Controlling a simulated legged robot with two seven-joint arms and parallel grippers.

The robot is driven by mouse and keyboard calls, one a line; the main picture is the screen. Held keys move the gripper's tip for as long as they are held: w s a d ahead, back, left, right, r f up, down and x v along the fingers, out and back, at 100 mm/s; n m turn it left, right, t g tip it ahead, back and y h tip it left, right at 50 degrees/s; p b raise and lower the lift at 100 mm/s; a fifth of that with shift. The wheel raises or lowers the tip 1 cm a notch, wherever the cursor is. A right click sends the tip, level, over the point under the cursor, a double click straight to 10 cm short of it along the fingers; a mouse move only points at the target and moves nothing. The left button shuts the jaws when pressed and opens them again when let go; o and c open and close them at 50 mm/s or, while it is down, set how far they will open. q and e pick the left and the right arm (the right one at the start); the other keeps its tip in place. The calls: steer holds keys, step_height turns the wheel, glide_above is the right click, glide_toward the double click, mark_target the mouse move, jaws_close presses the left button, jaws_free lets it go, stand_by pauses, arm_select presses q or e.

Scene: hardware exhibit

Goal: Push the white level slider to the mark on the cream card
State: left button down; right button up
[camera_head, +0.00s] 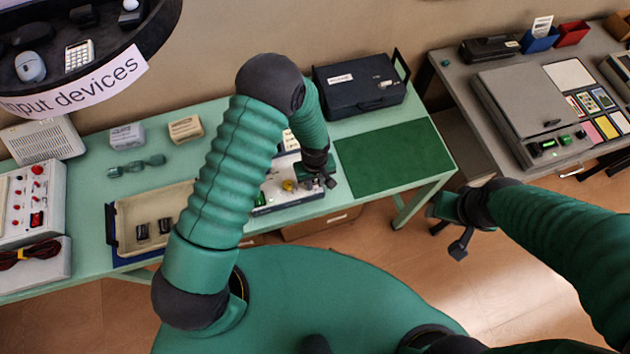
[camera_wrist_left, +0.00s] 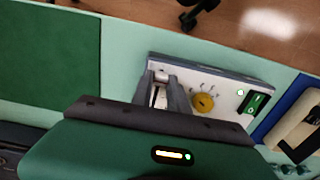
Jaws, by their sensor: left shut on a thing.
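A white control box (camera_wrist_left: 222,82) stands on the green table, with a yellow knob (camera_wrist_left: 203,103) and a green switch (camera_wrist_left: 256,103). In the head view the box (camera_head: 297,199) is partly hidden by my left arm. My left gripper (camera_wrist_left: 163,84) is over its slider slot, shut on the small white slider (camera_wrist_left: 161,78), which shows between the two fingers. In the head view my left gripper (camera_head: 318,180) is at the box's right part. A pale card (camera_head: 290,140) shows partly behind my arm; its mark cannot be made out. My right gripper (camera_head: 459,236) hangs over the floor, away from the box.
A cream tray (camera_head: 183,191) with dark parts lies left of the box. A green mat (camera_head: 393,158) lies to the right, with a dark case (camera_head: 360,84) behind it. A second table (camera_head: 480,130) with devices stands at the right.

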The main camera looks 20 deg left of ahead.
mark_target(314, 182)
arm_select(q)
steer(key=shift+w+a+b, duration=0.4)
steer(key=shift+w, duration=0.35)
steer(key=c, duration=1.3)
jaws_free()
step_height(314, 182, up, 17)
steer(key=shift+f+b, duration=0.1)
steer(key=shift+b, duration=1)
steer(key=s+a+m+t+b, duration=0.1)
steer(key=s+a+m, duration=0.1)
steer(key=s, duration=0.1)
steer(key=s+a+m+b, duration=0.2)
steer(key=s, duration=0.2)
steer(key=s+a+m+t+b, duration=0.1)
steer(key=s+a+m, duration=0.1)
steer(key=s, duration=0.1)
steer(key=shift+s+f+m+t, duration=0.15)
steer(key=shift+s+m+t, duration=0.15)
steer(key=shift+m, duration=0.1)
